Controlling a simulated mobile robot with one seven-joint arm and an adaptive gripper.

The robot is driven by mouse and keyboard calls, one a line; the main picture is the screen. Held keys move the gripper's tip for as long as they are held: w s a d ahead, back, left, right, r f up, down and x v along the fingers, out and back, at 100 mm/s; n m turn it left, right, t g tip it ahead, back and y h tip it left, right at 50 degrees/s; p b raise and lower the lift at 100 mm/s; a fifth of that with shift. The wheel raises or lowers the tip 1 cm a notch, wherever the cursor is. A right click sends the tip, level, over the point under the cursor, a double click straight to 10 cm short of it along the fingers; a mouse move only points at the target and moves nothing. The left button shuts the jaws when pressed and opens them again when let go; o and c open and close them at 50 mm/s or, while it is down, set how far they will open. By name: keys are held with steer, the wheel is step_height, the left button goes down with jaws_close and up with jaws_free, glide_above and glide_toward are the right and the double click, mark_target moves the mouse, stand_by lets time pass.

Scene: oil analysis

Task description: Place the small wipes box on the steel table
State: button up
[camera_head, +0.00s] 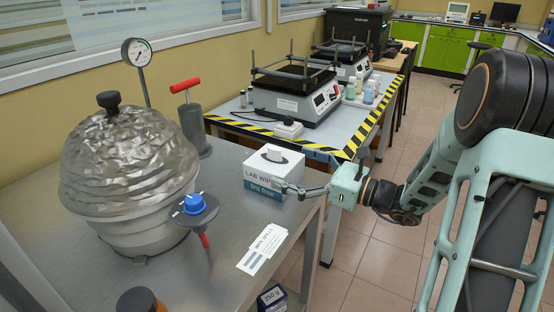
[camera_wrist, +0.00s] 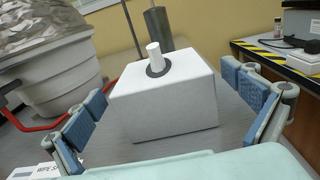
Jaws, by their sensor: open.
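The small wipes box (camera_head: 272,172) is white with blue lettering and a white wipe sticking out of its dark top opening. It stands upright at the far right corner of the steel table (camera_head: 236,222). In the wrist view the box (camera_wrist: 166,112) is in the middle, with its base apparently on the grey tabletop. My gripper (camera_head: 292,188) is at the box's right side in the head view. In the wrist view my gripper (camera_wrist: 164,90) is open, one blue-padded finger on each side of the box, with gaps visible.
A grey cylinder (camera_head: 194,130) is behind the box. A striped-edge table (camera_head: 330,133) with hotplate shakers adjoins beyond.

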steer(key=v, duration=0.7)
steer(key=shift+s+d+p, duration=0.1)
steer(key=shift+s+p, duration=0.05)
steer(key=shift+p, duration=0.25)
